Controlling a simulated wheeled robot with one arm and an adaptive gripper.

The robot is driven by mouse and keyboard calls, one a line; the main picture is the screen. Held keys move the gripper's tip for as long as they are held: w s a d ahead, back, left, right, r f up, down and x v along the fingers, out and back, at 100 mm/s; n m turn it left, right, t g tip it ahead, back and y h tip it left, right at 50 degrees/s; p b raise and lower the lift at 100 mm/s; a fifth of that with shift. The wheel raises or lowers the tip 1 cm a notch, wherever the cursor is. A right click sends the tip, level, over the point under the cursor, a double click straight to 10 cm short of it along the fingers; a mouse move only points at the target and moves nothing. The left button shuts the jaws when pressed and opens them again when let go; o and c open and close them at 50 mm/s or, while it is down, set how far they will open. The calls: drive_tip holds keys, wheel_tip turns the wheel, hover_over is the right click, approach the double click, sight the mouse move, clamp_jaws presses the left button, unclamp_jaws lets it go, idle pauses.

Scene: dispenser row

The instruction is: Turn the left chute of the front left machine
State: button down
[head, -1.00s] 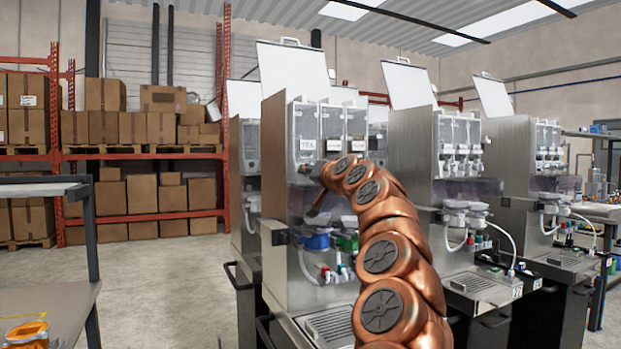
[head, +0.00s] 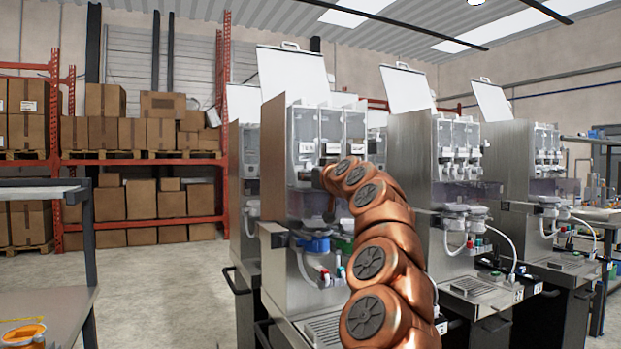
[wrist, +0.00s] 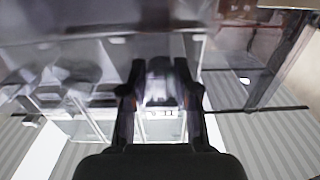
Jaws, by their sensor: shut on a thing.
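The front left machine (head: 274,165) is a steel dispenser with clear canisters and a raised white lid.
A blue-collared mixing bowl (head: 314,244) and tubing sit below the canisters, with a drip tray (head: 325,328) lower down. More machines (head: 410,150) stand to the right. A grey table (head: 50,310) is at the left, with open floor between.

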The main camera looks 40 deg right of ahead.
drive_tip(key=c, duration=1.2)
unclamp_jaws()
drive_tip(key=shift+s, duration=0.15)
drive_tip(key=v, duration=1.1)
drive_tip(key=shift+s+a, duration=0.15)
drive_tip(key=shift+s, duration=0.15)
